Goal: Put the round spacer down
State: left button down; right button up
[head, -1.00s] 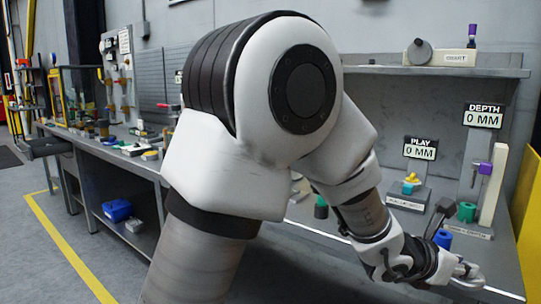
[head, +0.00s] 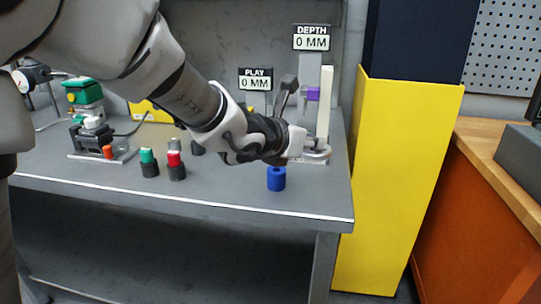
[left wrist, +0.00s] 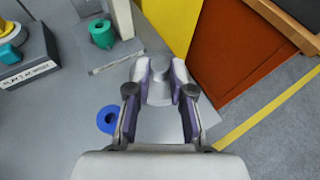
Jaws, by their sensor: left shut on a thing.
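My left gripper (head: 318,153) reaches in from the left over the right end of the grey bench. In the left wrist view its two fingers (left wrist: 160,75) are shut on a pale grey round spacer (left wrist: 160,92), which sits between the fingertips. The spacer is over or near the bench top by its right front corner; I cannot tell its height. In the head view the spacer cannot be told clearly from the fingertips. My right gripper is not in view.
A blue hollow cylinder (head: 276,178) stands on the bench just left of the gripper. A depth gauge (head: 312,95) with a cream post (head: 325,105) is behind. A green ring (left wrist: 101,33) stands on its base. A yellow cabinet (head: 400,180) adjoins the bench's right side.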

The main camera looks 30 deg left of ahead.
aim_at(305, 195)
pick_arm(q)
notch_tip(305, 195, down, 9)
jog(key=shift+w+f+b, duration=0.1)
jog(key=shift+f+b, duration=0.05)
jog(key=shift+b, duration=0.65)
jog(key=shift+w, duration=0.15)
jog(key=shift+f, duration=0.1)
jog(key=c, duration=1)
grip_release()
